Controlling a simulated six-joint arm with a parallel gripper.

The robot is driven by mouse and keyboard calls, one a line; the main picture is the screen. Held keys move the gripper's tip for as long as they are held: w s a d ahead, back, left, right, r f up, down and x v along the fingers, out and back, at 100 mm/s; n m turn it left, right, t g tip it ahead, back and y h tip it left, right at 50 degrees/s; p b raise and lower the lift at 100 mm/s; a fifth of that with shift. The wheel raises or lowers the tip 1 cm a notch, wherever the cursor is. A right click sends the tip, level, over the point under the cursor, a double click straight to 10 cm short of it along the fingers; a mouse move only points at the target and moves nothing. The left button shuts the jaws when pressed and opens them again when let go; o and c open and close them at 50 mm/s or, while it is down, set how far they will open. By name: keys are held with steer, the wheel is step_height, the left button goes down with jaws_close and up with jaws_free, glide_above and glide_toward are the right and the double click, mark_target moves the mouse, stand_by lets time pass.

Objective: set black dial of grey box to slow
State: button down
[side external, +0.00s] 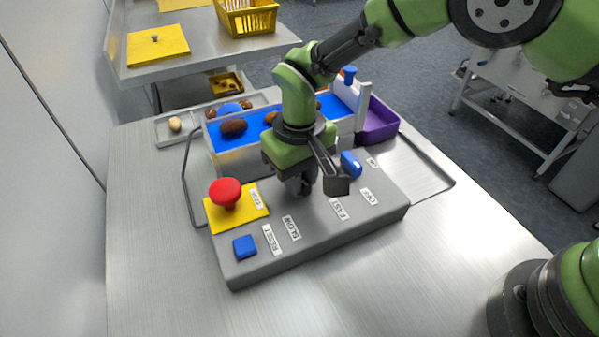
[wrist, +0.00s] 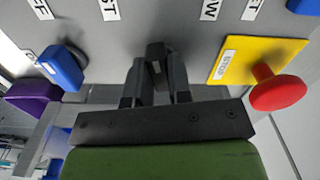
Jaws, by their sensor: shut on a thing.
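The grey box (side external: 325,235) stands on the steel table with its sloping top facing the side camera. My gripper (side external: 300,188) points down at the middle of this top. In the wrist view my gripper (wrist: 155,80) is shut on the black dial (wrist: 156,52), with a finger on either side. A small light mark shows on the dial, but I cannot tell its setting for sure. The SLOW label (side external: 291,228) and FAST label (side external: 338,208) lie on either side in front of the dial. The gripper hides the dial in the side view.
A red mushroom button (side external: 225,193) on a yellow plate (side external: 250,209) and a blue button (side external: 245,246) are left of the dial. A blue switch (side external: 351,163) is close on the right. Behind are a blue belt (side external: 258,129) with dates and a purple bin (side external: 378,122).

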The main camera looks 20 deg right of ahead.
steer(key=m, duration=0.4)
steer(key=shift+m, duration=0.3)
steer(key=m, duration=0.4)
steer(key=shift+m, duration=0.4)
steer(key=c, duration=1)
jaws_free()
steer(key=shift+c, duration=0.2)
step_height(320, 180, up, 10)
